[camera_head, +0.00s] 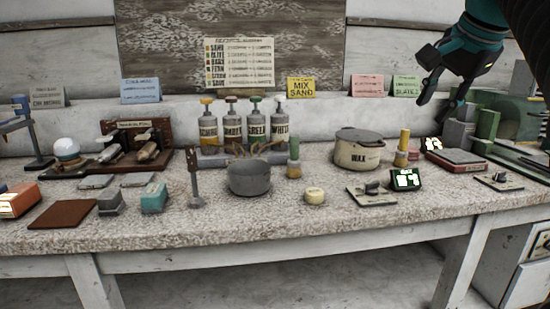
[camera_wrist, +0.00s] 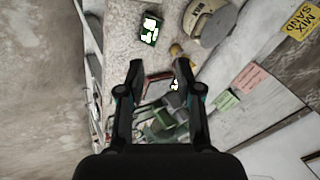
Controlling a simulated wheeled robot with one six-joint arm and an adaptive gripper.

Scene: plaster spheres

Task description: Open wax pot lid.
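The wax pot (camera_head: 358,153) is a cream pot labelled WAX, standing on the bench right of centre in the head view. Its grey lid (camera_head: 359,135) sits on top. The pot also shows at the top of the wrist view (camera_wrist: 204,22), with part of the lid (camera_wrist: 222,12) cut by the frame edge. My gripper (camera_head: 436,103) is in the air at the upper right of the head view, to the right of the pot and apart from it. In the wrist view my gripper (camera_wrist: 158,66) has its two fingers spread, with nothing held between them.
A green digital display (camera_head: 405,179) and a yellow-topped bottle (camera_head: 403,148) stand right of the pot. Grey and green blocks (camera_head: 459,132) stand below my gripper.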

